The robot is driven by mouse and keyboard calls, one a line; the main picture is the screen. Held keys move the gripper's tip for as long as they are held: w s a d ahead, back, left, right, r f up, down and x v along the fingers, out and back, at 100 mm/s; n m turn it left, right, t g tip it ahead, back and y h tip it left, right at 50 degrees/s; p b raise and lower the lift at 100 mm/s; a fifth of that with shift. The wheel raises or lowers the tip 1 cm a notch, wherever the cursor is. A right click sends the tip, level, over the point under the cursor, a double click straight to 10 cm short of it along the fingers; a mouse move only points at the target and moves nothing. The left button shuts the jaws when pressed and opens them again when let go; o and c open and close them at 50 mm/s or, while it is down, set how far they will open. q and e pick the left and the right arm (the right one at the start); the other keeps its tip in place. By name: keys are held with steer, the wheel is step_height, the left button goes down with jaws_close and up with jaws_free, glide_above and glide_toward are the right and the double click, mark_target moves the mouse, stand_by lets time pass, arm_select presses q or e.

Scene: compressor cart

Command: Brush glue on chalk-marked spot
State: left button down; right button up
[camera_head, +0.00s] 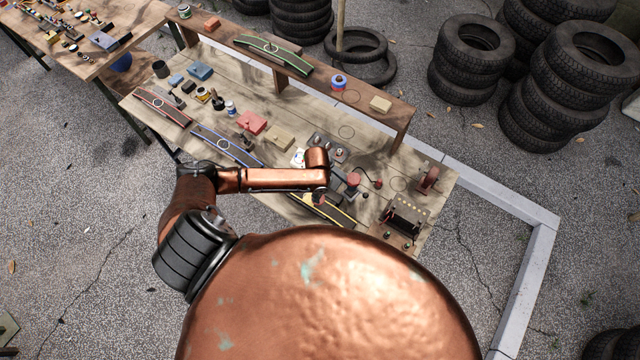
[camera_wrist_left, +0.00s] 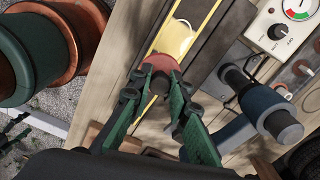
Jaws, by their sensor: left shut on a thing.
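My left gripper (camera_wrist_left: 165,78), with green fingers, is shut on a small red-topped thing with a dark lower part (camera_wrist_left: 160,64). I cannot tell for sure whether this is the glue brush; its far end is hidden. Just beyond it is a yellow-edged dark strip (camera_wrist_left: 208,32) with a pale chalk ring (camera_wrist_left: 177,38). I cannot tell whether the held thing touches the strip. In the head view the same strip (camera_head: 338,214) lies at the bench's front edge, partly behind my copper left arm. My left gripper (camera_head: 320,197) is small and unclear there. My right gripper is not in view.
A dial meter (camera_wrist_left: 280,25) and a blue-grey cylindrical tool (camera_wrist_left: 262,103) are right of the strip. Red-edged (camera_head: 162,106), blue-edged (camera_head: 227,146) and green-edged (camera_head: 273,52) strips lie elsewhere. A metal rack (camera_head: 405,217) stands at the bench's right end. Tyres (camera_head: 470,60) are stacked behind.

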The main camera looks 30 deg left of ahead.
arm_select(q)
steer(key=shift+r+p, duration=1.2)
steer(key=shift+r, duration=0.7)
steer(key=shift+s+r, duration=0.1)
steer(key=shift+r, duration=0.85)
